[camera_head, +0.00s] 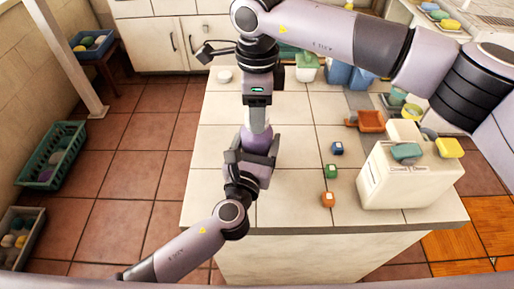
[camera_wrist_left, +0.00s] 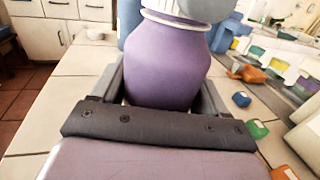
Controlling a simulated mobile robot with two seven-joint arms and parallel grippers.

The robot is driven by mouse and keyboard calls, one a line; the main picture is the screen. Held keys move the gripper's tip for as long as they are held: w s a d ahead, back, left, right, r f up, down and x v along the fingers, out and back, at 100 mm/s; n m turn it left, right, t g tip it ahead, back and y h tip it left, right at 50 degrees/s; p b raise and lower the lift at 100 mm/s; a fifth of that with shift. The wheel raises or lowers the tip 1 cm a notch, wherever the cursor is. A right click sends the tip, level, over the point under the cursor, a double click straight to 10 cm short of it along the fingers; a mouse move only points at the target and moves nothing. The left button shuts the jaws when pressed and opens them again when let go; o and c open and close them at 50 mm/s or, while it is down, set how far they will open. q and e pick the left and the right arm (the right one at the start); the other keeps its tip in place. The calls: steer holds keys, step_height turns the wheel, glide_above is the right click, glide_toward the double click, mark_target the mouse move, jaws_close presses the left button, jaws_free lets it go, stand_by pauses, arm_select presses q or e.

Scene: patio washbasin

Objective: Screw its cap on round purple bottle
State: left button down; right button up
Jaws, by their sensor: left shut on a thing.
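The round purple bottle (camera_head: 262,143) stands upright near the middle of the counter. It fills the middle of the left wrist view (camera_wrist_left: 168,65), with a pale rim at its neck. My left gripper (camera_head: 250,160) is shut around the bottle's body, one finger on each side. My right gripper (camera_head: 258,120) points straight down directly over the bottle's mouth. A grey rounded part (camera_wrist_left: 198,8) shows at the bottle's top in the left wrist view; I cannot tell whether it is the cap or my right gripper. The right fingertips are too small to read.
A white box (camera_head: 405,178) with coloured blocks on top stands at the right. A small white round thing (camera_head: 224,76) sits at the back left. The counter's left side is mostly clear.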

steer(key=o, duration=1.2)
steer(key=shift+o, duration=0.2)
step_height(320, 180, up, 12)
arm_select(q)
jaws_free()
steer(key=shift+v, duration=3.6)
